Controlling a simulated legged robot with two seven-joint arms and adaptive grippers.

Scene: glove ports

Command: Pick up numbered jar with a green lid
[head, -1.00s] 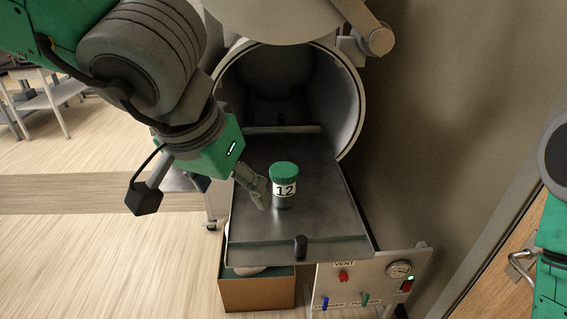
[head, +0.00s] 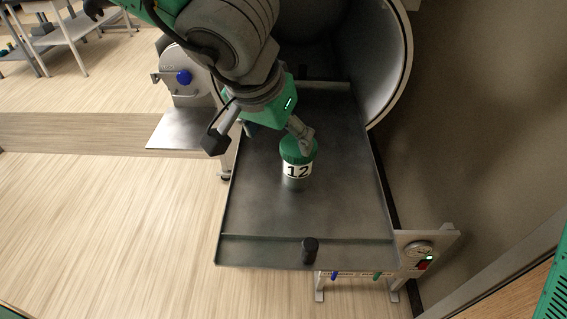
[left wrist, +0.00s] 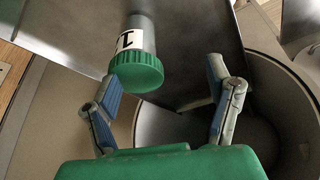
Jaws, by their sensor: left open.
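The numbered jar (head: 297,170) stands upright on the metal tray, with a green lid (head: 294,152) and a white label reading 12. My left gripper (head: 303,138) is at the jar's far side in the head view, and a finger overlaps the lid's edge there. In the left wrist view the jar (left wrist: 139,50) is seen between and beyond the open fingers of my left gripper (left wrist: 164,82), closer to the left finger. I cannot tell whether that finger touches the lid. My right gripper is not in view.
The tray (head: 340,215) has raised edges and a black knob (head: 309,250) at its near end. The round chamber opening (head: 395,70) is behind it. A control panel with a gauge (head: 419,249) is at the near right. A wall borders the right side.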

